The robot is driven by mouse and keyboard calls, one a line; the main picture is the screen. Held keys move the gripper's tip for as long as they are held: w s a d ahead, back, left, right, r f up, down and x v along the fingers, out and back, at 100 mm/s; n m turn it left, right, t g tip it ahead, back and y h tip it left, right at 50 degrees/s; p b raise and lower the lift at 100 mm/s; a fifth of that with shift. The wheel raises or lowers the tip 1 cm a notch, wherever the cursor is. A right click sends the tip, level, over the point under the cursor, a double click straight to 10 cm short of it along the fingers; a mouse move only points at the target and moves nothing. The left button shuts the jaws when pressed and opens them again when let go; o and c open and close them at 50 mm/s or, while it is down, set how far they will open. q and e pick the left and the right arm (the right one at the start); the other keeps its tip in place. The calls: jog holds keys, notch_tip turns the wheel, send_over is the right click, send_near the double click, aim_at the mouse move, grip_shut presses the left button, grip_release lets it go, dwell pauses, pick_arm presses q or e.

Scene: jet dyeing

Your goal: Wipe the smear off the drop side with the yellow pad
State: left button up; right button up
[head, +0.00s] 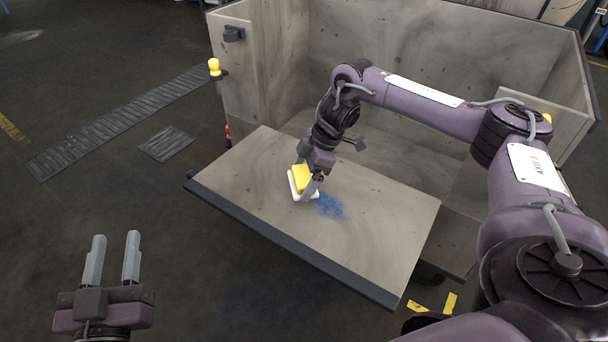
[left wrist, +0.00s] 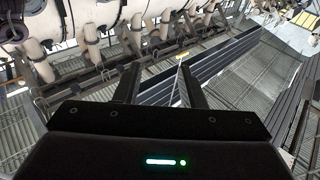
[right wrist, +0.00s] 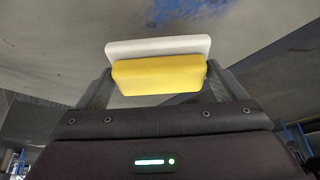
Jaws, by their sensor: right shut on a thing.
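The drop side (head: 380,230) is folded down flat in the head view, a grey-beige panel with a dark front edge. A blue smear (head: 330,206) lies near its middle. My right gripper (head: 312,184) is shut on the yellow pad (head: 302,178), which has a white lower layer. The pad is at the panel surface, just left of the smear; I cannot tell if it presses on it. In the right wrist view the yellow pad (right wrist: 158,75) sits between both fingers, with some blue (right wrist: 185,10) beyond it. My left gripper (head: 112,260) is open and empty, over the floor at lower left.
The grey box (head: 420,45) stands open behind the drop side, with tall walls at the back and sides. A yellow knob (head: 214,66) sticks out at its left post. Dark floor with grating strips (head: 120,120) is clear on the left.

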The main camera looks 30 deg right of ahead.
jog(key=shift+f+b, duration=0.6)
jog(key=shift+b, duration=0.1)
pick_arm(q)
jog(key=s+a+r+t+h, duration=0.1)
jog(key=s+r+t, duration=0.1)
jog(key=r, duration=0.4)
jog(key=s+a+r+t+h, duration=0.1)
jog(key=r+t, duration=0.3)
jog(key=r, duration=0.1)
jog(key=shift+s+a+r+h, duration=0.15)
jog(key=shift+s+r+h, duration=0.25)
jog(key=shift+f+b, duration=0.2)
jog(key=shift+b, duration=0.1)
pick_arm(e)
jog(key=shift+f, duration=1.05)
